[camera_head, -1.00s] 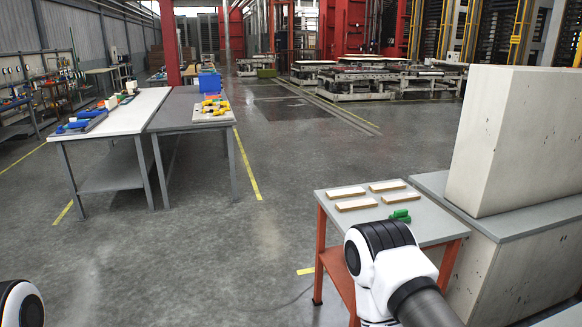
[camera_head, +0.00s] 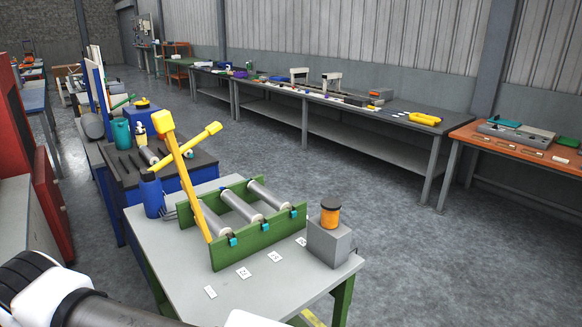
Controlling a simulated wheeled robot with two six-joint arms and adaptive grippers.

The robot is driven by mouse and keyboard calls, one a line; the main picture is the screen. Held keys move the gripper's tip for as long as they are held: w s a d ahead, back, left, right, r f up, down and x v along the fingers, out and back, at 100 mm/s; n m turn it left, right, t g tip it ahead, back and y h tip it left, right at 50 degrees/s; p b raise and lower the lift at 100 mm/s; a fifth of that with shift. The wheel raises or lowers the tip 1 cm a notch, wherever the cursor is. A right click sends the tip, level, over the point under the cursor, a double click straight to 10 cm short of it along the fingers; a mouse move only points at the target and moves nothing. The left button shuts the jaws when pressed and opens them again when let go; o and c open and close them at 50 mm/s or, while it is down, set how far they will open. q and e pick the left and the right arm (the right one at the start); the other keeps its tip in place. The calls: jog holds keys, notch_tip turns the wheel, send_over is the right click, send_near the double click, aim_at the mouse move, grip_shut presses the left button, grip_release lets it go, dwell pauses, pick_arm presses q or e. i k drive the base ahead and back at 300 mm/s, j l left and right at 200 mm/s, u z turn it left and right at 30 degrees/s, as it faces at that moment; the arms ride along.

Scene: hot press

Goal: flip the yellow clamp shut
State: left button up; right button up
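A yellow clamp-like pair of bars (camera_head: 187,175) stands at the left end of a green rack (camera_head: 258,234) on a grey-topped table. One bar rises steeply with a block at its top. The other crosses it and slants up to the right, so the pair looks open. The rack holds several grey rollers (camera_head: 243,205) with teal fittings at their near ends. Neither gripper is in view.
A blue cabinet (camera_head: 117,202) stands behind. Long workbenches (camera_head: 345,112) line the far wall. Open floor (camera_head: 390,240) lies to the right.

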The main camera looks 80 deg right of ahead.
aim_at(162, 120)
jog(key=z, duration=1.85)
